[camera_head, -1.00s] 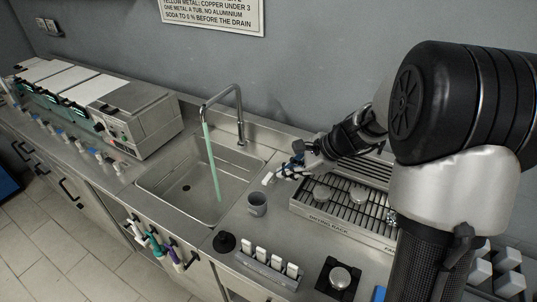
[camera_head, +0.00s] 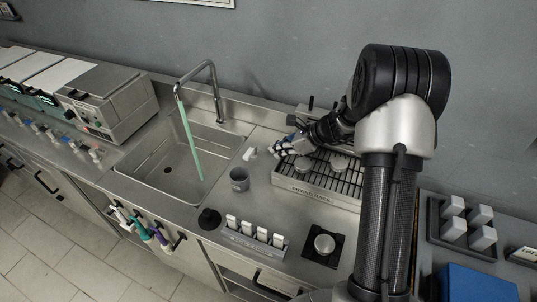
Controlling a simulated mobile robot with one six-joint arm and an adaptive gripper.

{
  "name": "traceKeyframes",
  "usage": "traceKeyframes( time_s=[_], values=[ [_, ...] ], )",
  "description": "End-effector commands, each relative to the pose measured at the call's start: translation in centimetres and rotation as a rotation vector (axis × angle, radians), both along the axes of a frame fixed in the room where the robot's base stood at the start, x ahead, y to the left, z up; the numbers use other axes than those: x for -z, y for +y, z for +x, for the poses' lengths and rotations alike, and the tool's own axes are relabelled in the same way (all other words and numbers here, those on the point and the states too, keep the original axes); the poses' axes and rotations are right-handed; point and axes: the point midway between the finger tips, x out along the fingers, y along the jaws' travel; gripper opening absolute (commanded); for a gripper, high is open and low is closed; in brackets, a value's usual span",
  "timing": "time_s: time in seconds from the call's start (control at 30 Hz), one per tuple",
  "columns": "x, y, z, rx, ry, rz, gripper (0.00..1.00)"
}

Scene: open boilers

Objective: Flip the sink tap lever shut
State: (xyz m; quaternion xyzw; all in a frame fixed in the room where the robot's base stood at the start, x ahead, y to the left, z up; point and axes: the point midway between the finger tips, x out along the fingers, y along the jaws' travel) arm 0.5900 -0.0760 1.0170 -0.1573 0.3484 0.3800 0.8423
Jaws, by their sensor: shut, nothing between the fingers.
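The sink tap (camera_head: 212,84) is a metal gooseneck standing at the back right of the steel sink (camera_head: 135,163). A teal-green stream (camera_head: 189,139) runs from its spout down into the basin. A lever on the tap is too small to make out. My gripper (camera_head: 277,150) is right of the sink, above the counter by the left end of the drying rack. It is shut and empty, well apart from the tap.
A grey mug (camera_head: 239,179) and a small white piece (camera_head: 250,153) stand between sink and drying rack (camera_head: 320,188). A black knob (camera_head: 209,219) and white blocks (camera_head: 247,229) line the front edge. A metal boiler (camera_head: 108,100) stands left of the sink.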

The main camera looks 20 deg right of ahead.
Motion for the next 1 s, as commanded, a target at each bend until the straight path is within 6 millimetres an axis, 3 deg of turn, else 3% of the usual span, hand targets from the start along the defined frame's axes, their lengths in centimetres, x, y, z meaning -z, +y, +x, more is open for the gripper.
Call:
traceKeyframes(
  time_s=[0.43, 1.0],
  values=[
    [5.6, 4.1, 3.5, -0.004, 0.001, 0.0, 0.0],
    [6.6, 5.0, 4.3, -0.001, 0.0, 0.0, 0.0]
  ],
)
